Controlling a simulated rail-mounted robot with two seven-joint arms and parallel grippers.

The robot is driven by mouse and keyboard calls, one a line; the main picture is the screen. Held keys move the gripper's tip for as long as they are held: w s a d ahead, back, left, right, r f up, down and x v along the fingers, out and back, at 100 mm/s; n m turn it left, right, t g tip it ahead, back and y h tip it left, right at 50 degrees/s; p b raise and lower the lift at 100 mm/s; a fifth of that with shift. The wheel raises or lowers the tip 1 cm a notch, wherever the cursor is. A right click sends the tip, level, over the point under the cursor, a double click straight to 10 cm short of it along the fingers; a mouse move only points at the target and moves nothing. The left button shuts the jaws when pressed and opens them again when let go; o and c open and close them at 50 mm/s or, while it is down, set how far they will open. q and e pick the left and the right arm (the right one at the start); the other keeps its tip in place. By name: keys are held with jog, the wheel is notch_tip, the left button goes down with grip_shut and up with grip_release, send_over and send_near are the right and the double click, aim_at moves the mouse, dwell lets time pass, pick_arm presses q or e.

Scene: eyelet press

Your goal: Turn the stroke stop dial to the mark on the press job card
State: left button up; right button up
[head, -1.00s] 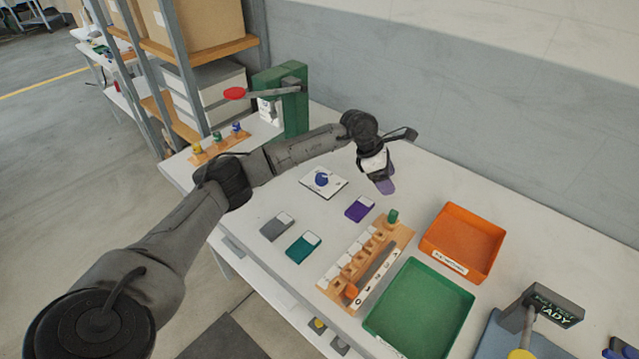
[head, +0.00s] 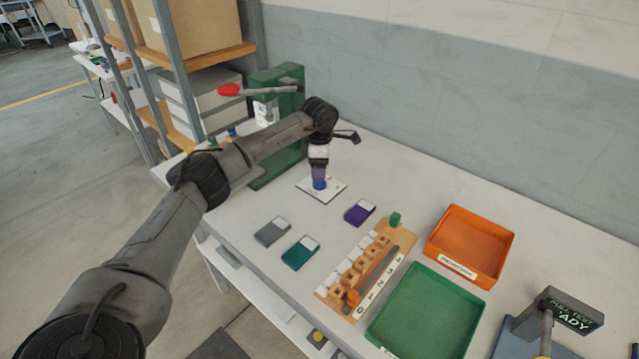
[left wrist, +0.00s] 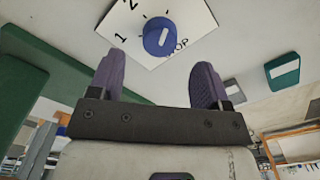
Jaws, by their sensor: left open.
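The stroke stop dial (head: 320,184) is a blue knob on a white plate (head: 334,191) on the table. In the left wrist view the dial (left wrist: 159,37) has a white pointer line, and the numbers 1 and 2 and part of a word show on the plate (left wrist: 190,22). My left gripper (head: 319,174) is above the dial, pointing down. In the left wrist view its purple fingers are open and apart, with nothing between them; the dial shows beyond the gap. I cannot make out which sheet is the press job card. My right gripper is not in view.
The green press (head: 275,85) with a red-knobbed lever stands behind my left arm. Grey (head: 272,232), teal (head: 300,252) and purple (head: 360,212) blocks, a wooden rack (head: 345,291), an orange tray (head: 437,242) and a green tray (head: 385,318) lie to the front and right.

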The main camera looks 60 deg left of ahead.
aim_at(320, 183)
pick_arm(q)
jog(key=shift+f+b, duration=0.6)
jog(key=shift+f, duration=1.95)
